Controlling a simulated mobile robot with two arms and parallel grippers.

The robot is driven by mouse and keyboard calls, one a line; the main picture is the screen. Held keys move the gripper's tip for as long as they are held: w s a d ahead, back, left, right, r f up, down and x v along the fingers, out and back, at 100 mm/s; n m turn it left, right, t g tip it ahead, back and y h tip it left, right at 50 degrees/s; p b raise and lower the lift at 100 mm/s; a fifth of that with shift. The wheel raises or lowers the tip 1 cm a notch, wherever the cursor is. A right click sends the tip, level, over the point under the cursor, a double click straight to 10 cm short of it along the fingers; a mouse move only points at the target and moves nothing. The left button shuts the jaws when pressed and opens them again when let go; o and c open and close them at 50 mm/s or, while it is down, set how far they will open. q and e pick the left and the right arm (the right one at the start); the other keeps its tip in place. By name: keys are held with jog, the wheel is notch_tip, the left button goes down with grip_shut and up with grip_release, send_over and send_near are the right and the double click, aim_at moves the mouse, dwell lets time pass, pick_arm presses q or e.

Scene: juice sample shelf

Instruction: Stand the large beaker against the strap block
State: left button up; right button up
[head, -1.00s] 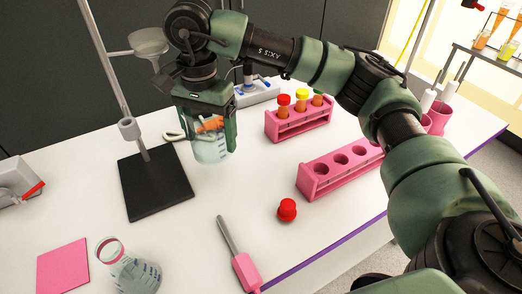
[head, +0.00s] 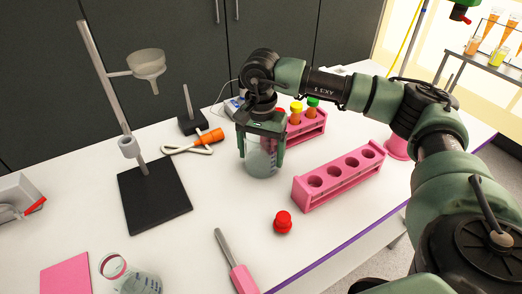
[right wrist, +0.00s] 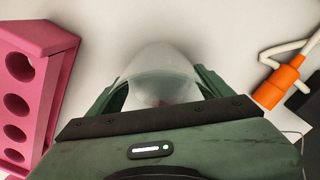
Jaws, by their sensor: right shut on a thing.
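The large beaker (head: 262,162) is clear glass with markings. My right gripper (head: 262,145) is shut on it from above, its fingers on either side. The beaker is upright at or just above the white bench; I cannot tell whether it touches. It also shows between the fingers in the right wrist view (right wrist: 160,75). I cannot surely pick out the strap block; a white block with blue parts (head: 233,104) stands behind the gripper, partly hidden by it. My left gripper is not in view.
A pink empty rack (head: 340,178) and a pink rack with capped tubes (head: 308,128) stand right of the beaker. An orange plug (head: 211,136) on a white cable and a black stand base (head: 153,197) are left. A red cap (head: 283,222) lies in front.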

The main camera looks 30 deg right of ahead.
jog(key=shift+f, duration=0.2)
jog(key=o, duration=1.7)
jog(key=shift+r, duration=0.1)
